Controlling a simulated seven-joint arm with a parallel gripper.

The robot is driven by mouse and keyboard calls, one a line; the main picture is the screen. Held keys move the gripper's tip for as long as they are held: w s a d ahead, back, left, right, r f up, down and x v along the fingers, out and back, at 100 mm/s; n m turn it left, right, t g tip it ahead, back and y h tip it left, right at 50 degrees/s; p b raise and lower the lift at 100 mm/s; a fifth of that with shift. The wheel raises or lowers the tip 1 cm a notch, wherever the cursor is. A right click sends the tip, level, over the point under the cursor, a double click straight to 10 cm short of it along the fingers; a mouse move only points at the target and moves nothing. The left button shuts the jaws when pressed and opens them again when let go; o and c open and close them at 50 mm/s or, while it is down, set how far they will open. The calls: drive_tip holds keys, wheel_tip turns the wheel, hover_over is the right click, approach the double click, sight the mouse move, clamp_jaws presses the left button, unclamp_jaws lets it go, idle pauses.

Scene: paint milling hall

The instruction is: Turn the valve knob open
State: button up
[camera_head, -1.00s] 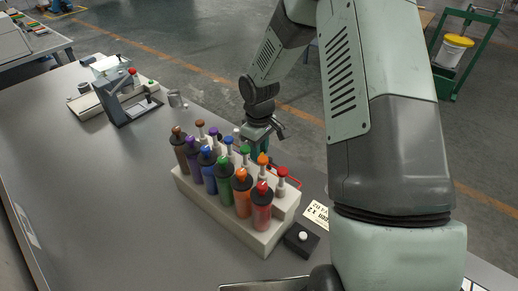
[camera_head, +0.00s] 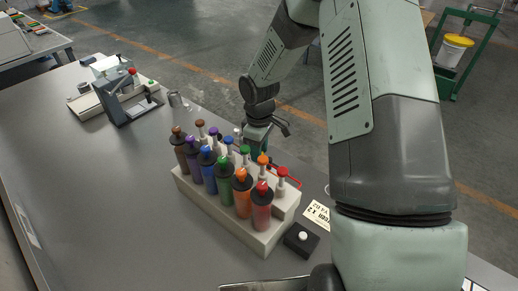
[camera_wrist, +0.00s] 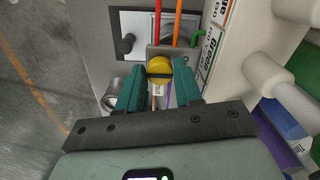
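A round yellow knob (camera_wrist: 159,68) with a dark band across it shows in the wrist view, by a small grey bracket. It looks like the valve knob. My gripper (camera_wrist: 159,80) has its two teal fingers apart, one on each side of the knob near their tips. I see gaps beside the knob, and I cannot tell whether either finger touches it. In the head view my gripper (camera_head: 259,142) is behind the bottle rack, pointing down. The knob is hidden there by the rack and my gripper.
A pale rack (camera_head: 232,226) of several coloured bottles stands close in front of my gripper. A black box with a white button (camera_head: 302,237) sits at its right. A black knob (camera_wrist: 127,43) on a white panel and a metal ring (camera_wrist: 112,97) lie left of the yellow knob.

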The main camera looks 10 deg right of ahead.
drive_tip(key=o, duration=0.3)
drive_tip(key=shift+o, duration=0.2)
drive_tip(key=shift+r, duration=0.1)
wheel_tip(320, 180, up, 11)
idle(0.5)
drive_tip(key=s+d+r+m+t, duration=0.1)
drive_tip(key=s+r+m, duration=0.2)
drive_tip(key=s+r, duration=0.4)
drive_tip(key=s+r+m+t, duration=0.1)
drive_tip(key=s+r+m, duration=0.3)
drive_tip(key=r, duration=0.5)
drive_tip(key=s+d+r+m+t, duration=0.1)
drive_tip(key=s+d+r+m, duration=0.1)
drive_tip(key=s, duration=0.6)
drive_tip(key=s+d+r+m+t, duration=0.2)
drive_tip(key=s+r, duration=0.1)
drive_tip(key=s, duration=0.5)
drive_tip(key=shift+r+t, duration=0.3)
drive_tip(key=shift+r, duration=0.05)
